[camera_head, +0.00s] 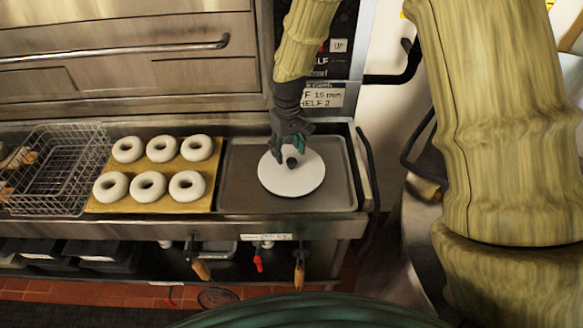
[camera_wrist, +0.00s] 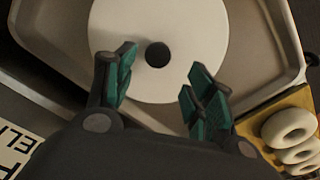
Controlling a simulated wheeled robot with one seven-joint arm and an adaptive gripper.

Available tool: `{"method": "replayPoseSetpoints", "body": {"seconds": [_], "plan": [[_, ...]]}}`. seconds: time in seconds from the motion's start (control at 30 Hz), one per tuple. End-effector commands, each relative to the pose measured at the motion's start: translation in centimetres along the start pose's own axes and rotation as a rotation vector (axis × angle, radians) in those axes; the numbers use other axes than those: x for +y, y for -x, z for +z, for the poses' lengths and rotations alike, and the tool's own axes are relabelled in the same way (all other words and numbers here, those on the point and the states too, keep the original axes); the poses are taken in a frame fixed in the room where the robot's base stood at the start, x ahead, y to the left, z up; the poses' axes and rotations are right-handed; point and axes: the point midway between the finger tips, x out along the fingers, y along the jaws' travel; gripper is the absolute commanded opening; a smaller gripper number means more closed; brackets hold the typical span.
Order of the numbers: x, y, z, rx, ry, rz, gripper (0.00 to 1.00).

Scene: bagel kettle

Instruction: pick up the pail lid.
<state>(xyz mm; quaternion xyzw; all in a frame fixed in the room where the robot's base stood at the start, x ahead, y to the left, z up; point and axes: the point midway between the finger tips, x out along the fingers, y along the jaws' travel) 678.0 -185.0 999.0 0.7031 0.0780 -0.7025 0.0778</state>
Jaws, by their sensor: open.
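The pail lid (camera_head: 303,178) is a flat white disc with a small dark round knob at its centre. It lies on a grey metal tray (camera_head: 235,185) on the counter. In the wrist view the lid (camera_wrist: 190,50) fills the upper middle, with its knob (camera_wrist: 158,54) just beyond the fingertips. My gripper (camera_head: 290,155) is above the lid, close to the knob. In the wrist view my gripper (camera_wrist: 160,80) has its green-padded fingers spread apart, with nothing between them. Whether a finger touches the lid cannot be told.
Left of the tray, a yellow board (camera_head: 150,198) holds several pale bagels. A wire basket (camera_head: 50,175) stands farther left. The tray's raised rim surrounds the lid. An oven front with a handle (camera_head: 110,50) rises behind the counter. Tools hang below the front edge.

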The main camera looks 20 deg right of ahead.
Motion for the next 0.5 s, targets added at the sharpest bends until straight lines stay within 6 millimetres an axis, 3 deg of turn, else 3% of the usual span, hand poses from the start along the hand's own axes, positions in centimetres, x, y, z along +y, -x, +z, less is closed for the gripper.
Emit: {"method": "replayPoseSetpoints", "body": {"seconds": [0.5], "plan": [[0.6, -4.3, 1.0, -0.002, 0.001, 0.000, 0.54]]}}
